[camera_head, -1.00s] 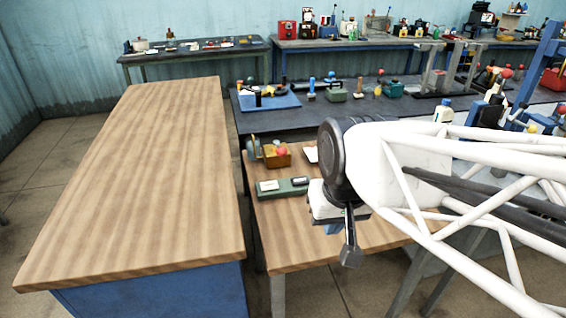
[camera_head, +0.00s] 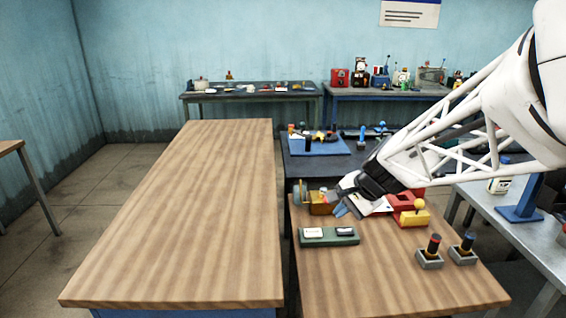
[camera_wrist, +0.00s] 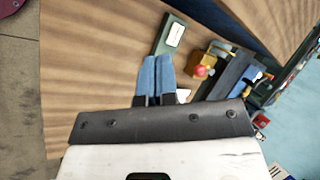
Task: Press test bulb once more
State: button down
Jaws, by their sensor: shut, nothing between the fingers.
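I cannot tell for sure which thing is the test bulb. A brass-coloured box (camera_head: 320,208) with a grey round part stands at the back left of the small wooden table; in the wrist view this box (camera_wrist: 217,54) carries a red ball (camera_wrist: 201,71). My gripper (camera_head: 340,210), with blue fingers, is shut and empty just right of the box. In the wrist view the fingers (camera_wrist: 155,62) are together, left of the red ball and apart from it.
A yellow box with a yellow ball (camera_head: 414,216) and two stick controls (camera_head: 430,252) (camera_head: 463,249) stand to the right. The long wooden table (camera_head: 190,220) at left is bare.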

aim_at(345, 232)
jog(key=w+d+f+m+t, duration=0.1)
jog(key=w+d+f+m, duration=0.1)
jog(key=w, duration=0.3)
jog(key=w+d+f+m+t, duration=0.1)
jog(key=w+d+f+m, duration=0.2)
jog(key=w, duration=0.3)
jog(key=w+d+f+m+y, duration=0.1)
jog(key=w+d+f+m, duration=0.1)
jog(key=w, duration=0.4)
notch_tip(345, 232, down, 2)
jog(key=shift+w+d+f+m+t, duration=0.25)
jog(key=shift+m+t, duration=0.15)
jog(key=shift+m, duration=0.4)
jog(key=shift+f, duration=4.35)
jog(key=shift+f, duration=0.9)
jog(key=shift+r, duration=0.85)
jog(key=shift+r, duration=0.15)
